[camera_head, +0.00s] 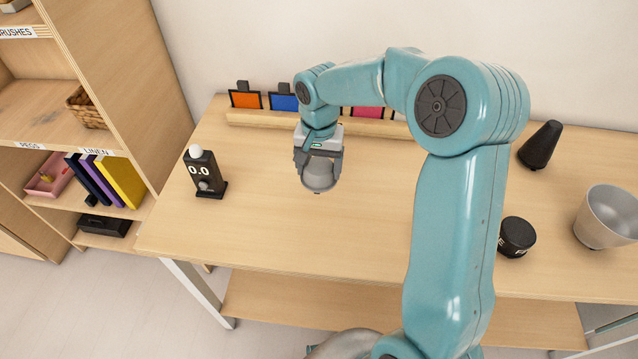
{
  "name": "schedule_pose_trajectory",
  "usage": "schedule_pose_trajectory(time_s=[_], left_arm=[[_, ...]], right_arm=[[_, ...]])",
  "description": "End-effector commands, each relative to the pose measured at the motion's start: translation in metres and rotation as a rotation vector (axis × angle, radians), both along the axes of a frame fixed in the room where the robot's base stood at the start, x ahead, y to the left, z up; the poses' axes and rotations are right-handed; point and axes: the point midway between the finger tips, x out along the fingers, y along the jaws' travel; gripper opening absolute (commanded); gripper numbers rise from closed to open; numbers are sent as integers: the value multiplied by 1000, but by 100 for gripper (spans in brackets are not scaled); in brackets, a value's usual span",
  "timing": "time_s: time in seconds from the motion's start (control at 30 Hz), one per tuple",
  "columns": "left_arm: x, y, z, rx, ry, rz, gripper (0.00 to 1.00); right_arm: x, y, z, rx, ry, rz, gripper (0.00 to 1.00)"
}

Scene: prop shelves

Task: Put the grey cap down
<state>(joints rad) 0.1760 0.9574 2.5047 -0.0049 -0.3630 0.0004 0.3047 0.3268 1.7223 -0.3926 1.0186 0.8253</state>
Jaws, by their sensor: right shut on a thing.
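My right gripper (319,172) hangs over the left-middle part of the wooden table (270,230) with its fingers pointing down. It is shut on the grey cap (319,178), a rounded grey piece between the fingers. The cap seems to be held above the tabletop, but the gap under it is hard to judge. The fingers hide part of its sides. My left gripper is not in the picture.
A black device reading "0.0" (204,173) stands left of the gripper. Coloured cards (246,99) stand in a wooden rail behind. A black cone (540,146), a black round tin (517,237) and a grey bucket (608,217) are at the right. Shelves (120,80) stand left.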

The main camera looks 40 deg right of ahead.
Motion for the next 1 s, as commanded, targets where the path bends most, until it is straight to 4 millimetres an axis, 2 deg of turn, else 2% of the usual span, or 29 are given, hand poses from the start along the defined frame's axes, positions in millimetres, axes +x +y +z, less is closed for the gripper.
schedule_pose_trajectory(time_s=[0.17,0.4,0.83,0.87,0.9,0.93,1.0], left_arm=[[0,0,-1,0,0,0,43],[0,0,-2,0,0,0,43],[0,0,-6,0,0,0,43],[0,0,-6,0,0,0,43],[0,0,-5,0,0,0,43],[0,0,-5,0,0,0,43],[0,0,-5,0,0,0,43]], right_arm=[[0,-1,-18,-1,1,1,39],[0,0,-55,0,2,0,39],[0,0,-64,-1,-1,1,39],[0,0,-63,-1,-1,1,78],[0,0,-62,-1,-1,1,92],[0,0,-62,-1,-1,1,100],[0,0,-62,-1,-1,1,100]])
